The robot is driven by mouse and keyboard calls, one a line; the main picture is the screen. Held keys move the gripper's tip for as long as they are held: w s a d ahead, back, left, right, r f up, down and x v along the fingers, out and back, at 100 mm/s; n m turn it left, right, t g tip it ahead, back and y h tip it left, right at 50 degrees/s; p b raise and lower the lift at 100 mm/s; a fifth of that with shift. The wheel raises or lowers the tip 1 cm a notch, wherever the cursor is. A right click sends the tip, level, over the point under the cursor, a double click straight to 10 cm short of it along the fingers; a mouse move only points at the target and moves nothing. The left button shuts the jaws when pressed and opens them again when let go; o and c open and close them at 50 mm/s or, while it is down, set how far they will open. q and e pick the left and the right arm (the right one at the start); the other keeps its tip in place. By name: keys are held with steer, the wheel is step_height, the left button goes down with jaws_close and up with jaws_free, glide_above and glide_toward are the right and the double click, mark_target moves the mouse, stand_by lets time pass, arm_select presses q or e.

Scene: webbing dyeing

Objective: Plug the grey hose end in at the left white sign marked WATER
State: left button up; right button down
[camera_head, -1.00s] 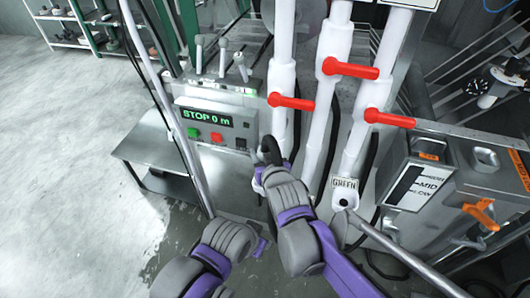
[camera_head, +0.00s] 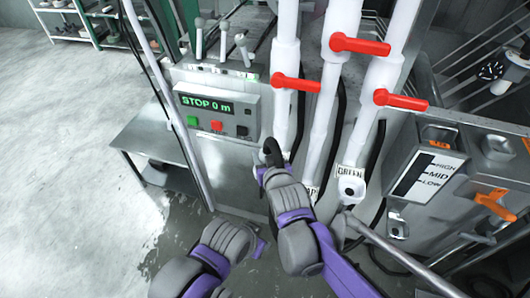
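My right gripper (camera_head: 268,160) is in front of the foot of the left white pipe. A dark curved piece shows at its tip; I cannot tell whether this is the grey hose end or a finger. My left gripper (camera_head: 258,245) is lower and to the left, with its fingers hidden behind my wrist. No sign marked WATER can be read; the left pipe's foot is hidden by my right arm. The right white sign reads GREEN (camera_head: 350,170), above a white socket with a dark hole (camera_head: 349,191). A middle sign (camera_head: 313,191) is mostly covered by my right arm.
Three white pipes carry red lever handles (camera_head: 295,83). A control box reading STOP 0 m (camera_head: 207,104) stands left, beside a metal table (camera_head: 145,135). A metal tank with a level plate (camera_head: 428,178) stands right. Dark hoses hang behind the pipes. Open floor lies left.

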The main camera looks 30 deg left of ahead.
steer(key=shift+f, duration=0.1)
steer(key=shift+c, duration=1.3)
jaws_free()
steer(key=v, duration=1)
steer(key=shift+s+d+p, duration=0.25)
steer(key=shift+p, duration=0.2)
steer(key=shift+d, duration=0.1)
